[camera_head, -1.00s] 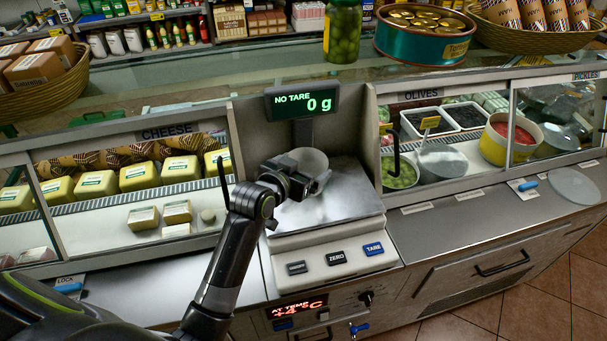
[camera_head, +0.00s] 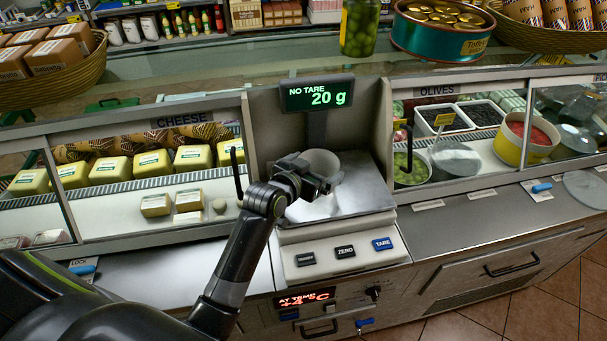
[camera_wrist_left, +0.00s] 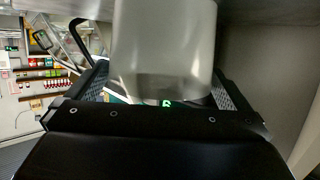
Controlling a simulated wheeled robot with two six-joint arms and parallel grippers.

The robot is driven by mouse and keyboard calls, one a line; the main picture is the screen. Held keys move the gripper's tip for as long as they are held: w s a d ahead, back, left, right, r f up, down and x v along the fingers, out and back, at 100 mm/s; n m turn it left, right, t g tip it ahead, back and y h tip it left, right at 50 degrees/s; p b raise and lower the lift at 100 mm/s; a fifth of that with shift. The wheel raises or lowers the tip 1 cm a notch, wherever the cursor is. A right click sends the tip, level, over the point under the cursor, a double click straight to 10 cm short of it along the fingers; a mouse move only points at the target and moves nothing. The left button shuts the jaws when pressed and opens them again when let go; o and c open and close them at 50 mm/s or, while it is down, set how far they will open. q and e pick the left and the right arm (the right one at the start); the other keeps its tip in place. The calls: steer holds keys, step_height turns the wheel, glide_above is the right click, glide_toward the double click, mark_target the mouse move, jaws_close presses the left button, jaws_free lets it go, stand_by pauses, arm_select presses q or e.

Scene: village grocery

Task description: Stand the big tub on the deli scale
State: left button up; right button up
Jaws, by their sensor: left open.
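The big tub, a pale translucent cup (camera_head: 322,161), stands upright on the steel pan (camera_head: 362,194) of the deli scale (camera_head: 340,238). The scale display (camera_head: 317,94) reads "NO TARE 20 g". My left gripper (camera_head: 321,184) is at the near side of the tub, low over the pan, and hides its lower part. In the left wrist view the tub (camera_wrist_left: 163,45) fills the space between the open fingers (camera_wrist_left: 160,98). Whether a finger touches it I cannot tell. My right gripper is not in view.
Cheese blocks (camera_head: 132,164) lie in the glass case to the left, and olive tubs (camera_head: 408,168) in the one to the right. A jar of olives (camera_head: 358,28) and a toffee tin (camera_head: 440,35) stand above. The steel counter (camera_head: 470,225) right of the scale is mostly clear.

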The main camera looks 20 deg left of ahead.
arm_select(q)
steer(key=b+v, duration=0.1)
steer(key=v, duration=1.1)
steer(key=shift+w+f, duration=0.1)
